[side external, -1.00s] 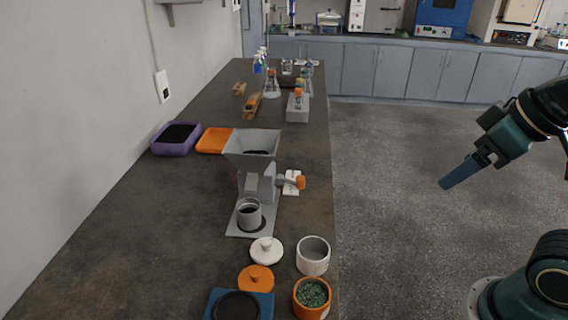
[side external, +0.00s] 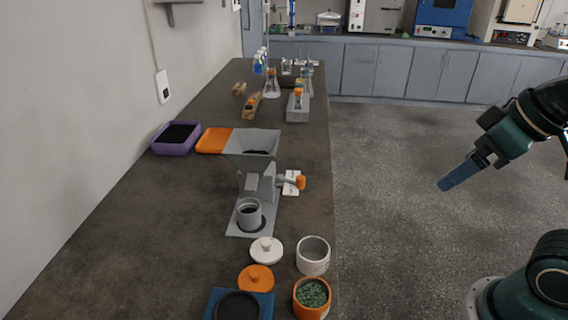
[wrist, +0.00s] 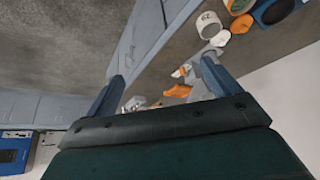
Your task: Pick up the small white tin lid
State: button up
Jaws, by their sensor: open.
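The small white tin lid (side external: 266,251) has a round knob and lies on the bench, left of the white tin (side external: 313,257) and just behind the orange lid (side external: 256,279). The white lid also shows near the top of the wrist view (wrist: 221,39), below the orange lid (wrist: 242,23). The white tin stands open-topped and looks empty. My gripper (side external: 459,172) hangs over the floor, right of the bench and well away from the lid. In the wrist view my gripper (wrist: 162,70) has its two blue fingers wide apart with nothing between them.
An orange pot of green bits (side external: 312,294) stands in front of the white tin. A blue tray with a dark round top (side external: 238,306) is at the front. The grey grinder (side external: 252,188) with its cup stands behind the lid. The bench's right edge runs close to the tins.

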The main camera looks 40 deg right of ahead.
dwell(0.3)
jog(key=n+g+y, duration=0.2)
jog(key=n+g, duration=0.4)
jog(key=n, duration=1.2)
send_over(265, 242)
jog(key=d, duration=0.2)
notch_tip(265, 242, down, 11)
jog(key=shift+a+f, duration=0.2)
jog(key=shift+f, duration=1.2)
jog(key=shift+a+f, duration=0.2)
jog(key=shift+f, duration=1.15)
jog(key=shift+a+f, duration=0.2)
jog(key=shift+f, duration=1.2)
jog(key=shift+f, duration=0.1)
